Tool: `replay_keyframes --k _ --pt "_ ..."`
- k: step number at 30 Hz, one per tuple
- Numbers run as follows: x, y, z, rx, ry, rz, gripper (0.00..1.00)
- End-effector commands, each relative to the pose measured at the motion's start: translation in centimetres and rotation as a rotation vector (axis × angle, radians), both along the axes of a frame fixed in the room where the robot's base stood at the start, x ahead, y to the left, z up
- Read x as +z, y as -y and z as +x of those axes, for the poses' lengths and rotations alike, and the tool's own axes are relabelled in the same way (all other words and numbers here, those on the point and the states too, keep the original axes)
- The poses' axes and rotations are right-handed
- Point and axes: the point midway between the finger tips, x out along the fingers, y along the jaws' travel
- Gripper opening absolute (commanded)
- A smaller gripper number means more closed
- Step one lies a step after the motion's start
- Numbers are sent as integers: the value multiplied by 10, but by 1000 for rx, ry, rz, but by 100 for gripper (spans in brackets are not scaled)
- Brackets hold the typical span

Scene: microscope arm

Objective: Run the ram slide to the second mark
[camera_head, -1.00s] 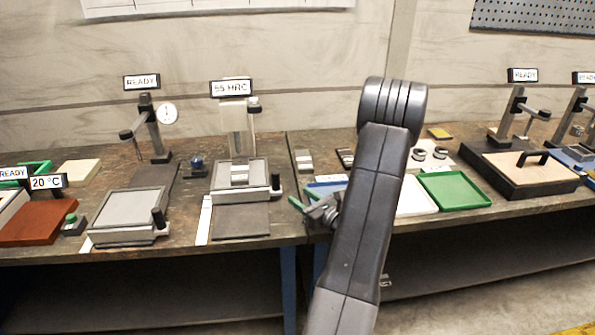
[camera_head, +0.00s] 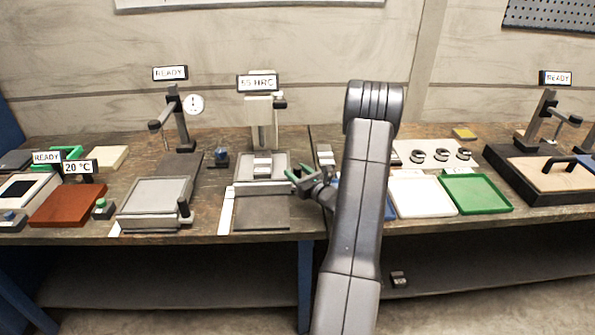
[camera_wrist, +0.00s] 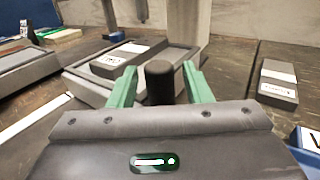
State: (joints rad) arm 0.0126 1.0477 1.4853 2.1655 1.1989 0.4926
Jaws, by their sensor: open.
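The slide tray (camera_head: 236,184) of the 55 HRC station is grey, with a raised rim and a labelled block (camera_head: 262,166) in it. The tray also shows in the wrist view (camera_wrist: 85,88). Its upright black knob (camera_wrist: 159,80) stands between my gripper's green fingers (camera_wrist: 160,82) in the wrist view; I cannot tell whether either finger touches it. My gripper (camera_head: 297,176) is open at the tray's right side in the head view, where it hides the knob. A white strip (camera_head: 227,212) lies left of the slide's base (camera_head: 262,215); no marks are readable on it.
A similar slide (camera_head: 158,195) with a black knob (camera_head: 184,208) stands left, under a READY sign (camera_head: 170,73). The 55 HRC column (camera_head: 263,125) rises behind the tray. Labelled blocks (camera_wrist: 279,80) lie to the right. A white tray (camera_head: 422,196) and green tray (camera_head: 465,195) are further right.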

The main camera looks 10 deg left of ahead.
Motion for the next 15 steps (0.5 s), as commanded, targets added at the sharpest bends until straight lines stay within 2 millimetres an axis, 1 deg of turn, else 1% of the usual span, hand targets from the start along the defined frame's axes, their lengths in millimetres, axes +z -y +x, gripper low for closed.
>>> replay_keyframes --k 8,9,11,15 --pt "0 -1 1 -1 0 0 45" --pt "0 -1 1 -1 -1 1 41" --pt "0 -1 1 -1 -1 1 29" --pt "0 -1 1 -1 -1 1 1"
